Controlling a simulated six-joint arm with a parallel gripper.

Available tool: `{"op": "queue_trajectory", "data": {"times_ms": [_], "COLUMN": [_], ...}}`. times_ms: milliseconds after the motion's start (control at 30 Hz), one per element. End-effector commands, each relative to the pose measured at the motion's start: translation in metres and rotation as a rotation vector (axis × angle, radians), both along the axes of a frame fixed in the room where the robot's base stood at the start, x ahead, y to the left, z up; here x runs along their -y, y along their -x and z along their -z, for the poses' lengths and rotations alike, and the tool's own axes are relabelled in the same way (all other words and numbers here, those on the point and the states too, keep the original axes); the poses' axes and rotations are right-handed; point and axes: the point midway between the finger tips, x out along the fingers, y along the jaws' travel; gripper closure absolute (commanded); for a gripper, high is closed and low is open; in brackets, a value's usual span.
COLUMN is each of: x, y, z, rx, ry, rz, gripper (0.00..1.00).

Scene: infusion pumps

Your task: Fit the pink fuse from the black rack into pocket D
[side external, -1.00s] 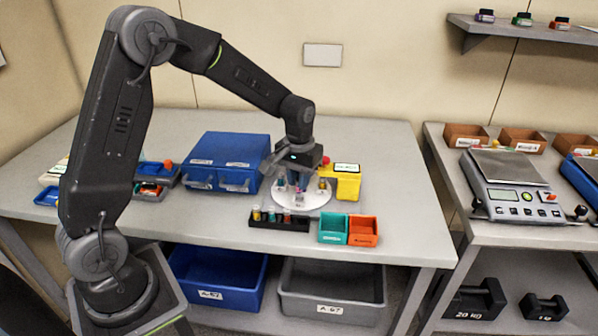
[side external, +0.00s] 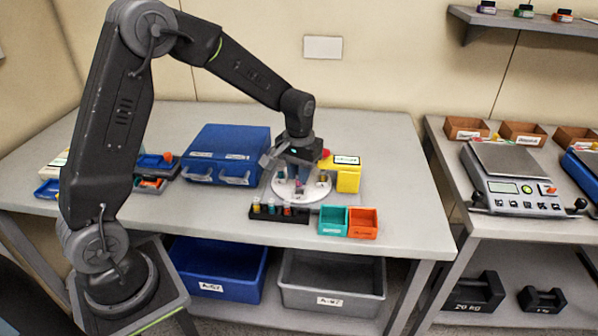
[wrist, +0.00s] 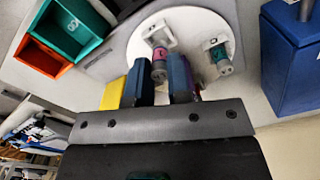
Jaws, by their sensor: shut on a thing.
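My gripper (side external: 300,182) points down over a round white disc (side external: 283,194) on the bench. In the wrist view its two blue-grey fingers (wrist: 162,84) are shut on the pink fuse (wrist: 158,56), which has a grey end. The fuse's far end is close to a white pocket (wrist: 157,32) on the disc; I cannot tell whether it has entered. Another pocket holds a grey and teal fuse (wrist: 220,57). I cannot clearly read any pocket letter. The black rack (side external: 262,217) stands in front of the disc with several coloured fuses in it.
A teal bin (side external: 333,221) and an orange bin (side external: 363,224) stand right of the rack. A yellow box (side external: 349,176) is close behind the disc on the right. A blue drawer cabinet (side external: 228,155) stands left. The bench's right end is clear.

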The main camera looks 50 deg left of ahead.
Motion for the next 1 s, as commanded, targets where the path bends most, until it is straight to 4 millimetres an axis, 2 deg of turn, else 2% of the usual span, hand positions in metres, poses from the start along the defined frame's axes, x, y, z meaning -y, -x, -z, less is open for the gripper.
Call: {"op": "queue_trajectory", "data": {"times_ms": [1000], "x": [0.0], "y": [0.0], "z": [0.016], "rx": [-0.001], "ry": [0.0], "rz": [0.0], "gripper": [0.95]}}
